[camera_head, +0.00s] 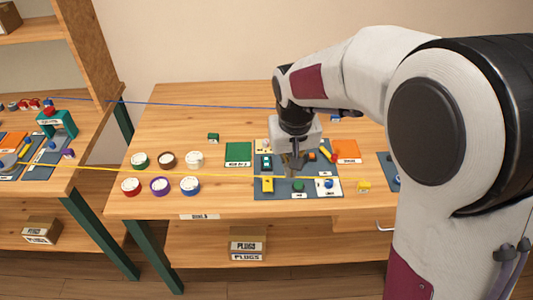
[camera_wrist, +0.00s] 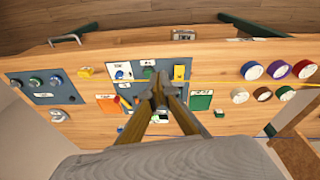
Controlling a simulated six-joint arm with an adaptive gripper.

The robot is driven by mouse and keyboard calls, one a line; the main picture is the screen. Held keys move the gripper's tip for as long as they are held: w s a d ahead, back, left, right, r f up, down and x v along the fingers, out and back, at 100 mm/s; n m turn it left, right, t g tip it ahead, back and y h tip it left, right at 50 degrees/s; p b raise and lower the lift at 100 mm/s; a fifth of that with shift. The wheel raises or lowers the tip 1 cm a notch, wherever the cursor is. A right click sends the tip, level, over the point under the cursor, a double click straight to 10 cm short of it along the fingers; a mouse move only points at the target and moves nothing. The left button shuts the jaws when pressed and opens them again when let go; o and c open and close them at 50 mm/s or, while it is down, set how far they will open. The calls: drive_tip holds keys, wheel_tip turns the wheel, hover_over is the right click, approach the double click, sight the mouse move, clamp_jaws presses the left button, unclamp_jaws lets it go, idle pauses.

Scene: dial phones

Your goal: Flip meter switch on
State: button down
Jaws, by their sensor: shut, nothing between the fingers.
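A dark control panel (camera_head: 262,195) lies on the middle table, with several small controls; its labels are too small to read, so I cannot tell which is the meter switch. A green knob (camera_head: 299,186) is at the front middle and a blue knob (camera_head: 328,184) on a white plate at the front right. My gripper (camera_head: 293,174) points down over the middle of the panel, shut and empty. In the wrist view its fingertips (camera_wrist: 160,90) hide part of the panel.
A green card (camera_head: 238,154) and an orange card (camera_head: 346,151) flank the panel. Several coloured round containers (camera_head: 160,186) stand at left. A yellow cable (camera_head: 220,175) and a blue cable (camera_head: 200,105) cross the view. A small yellow block (camera_head: 363,187) lies right of the panel.

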sight(266, 158)
drive_tip(key=w+a+m+t, duration=0.1)
drive_tip(key=w+a, duration=0.1)
drive_tip(key=w, duration=0.5)
drive_tip(key=w+a+f+t, duration=0.1)
drive_tip(key=w+a, duration=0.2)
drive_tip(key=w, duration=0.5)
drive_tip(key=shift+f+m, duration=0.2)
drive_tip(key=shift+m, duration=0.2)
drive_tip(key=shift+f, duration=0.1)
drive_tip(key=shift+s+x, duration=0.15)
drive_tip(key=shift+x, duration=3.3)
drive_tip(key=shift+s+x, duration=0.1)
drive_tip(key=shift+x, duration=3.35)
drive_tip(key=shift+a+f, duration=0.15)
